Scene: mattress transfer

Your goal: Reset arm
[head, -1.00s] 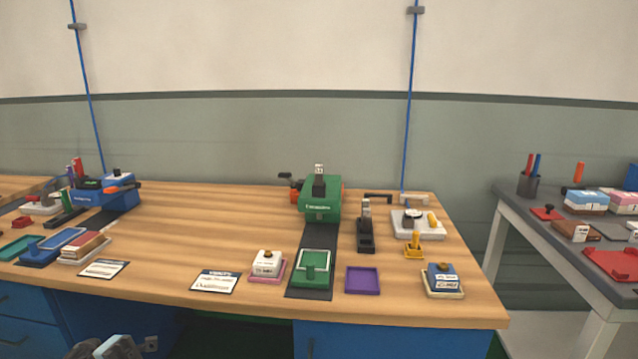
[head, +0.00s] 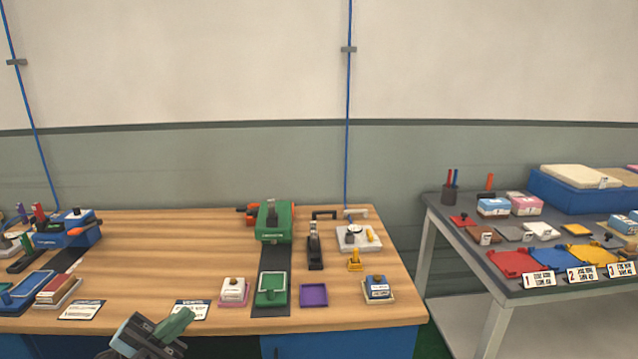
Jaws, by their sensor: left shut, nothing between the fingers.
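My left gripper (head: 174,328) shows at the bottom edge of the head view, left of centre. It is grey with a greenish part, and is shut and empty. It appears in front of the wooden workbench (head: 150,255), near its front edge, and looks apart from the things on it. My right gripper is not in view.
The bench holds a green machine (head: 273,234), a green tray (head: 271,289), a purple tray (head: 313,295), a white block (head: 233,290) and a blue machine (head: 72,231). A grey table (head: 490,314) stands right, with red (head: 518,262), blue (head: 552,257) and yellow (head: 592,255) trays and a blue bin (head: 575,198). A gap separates the two tables.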

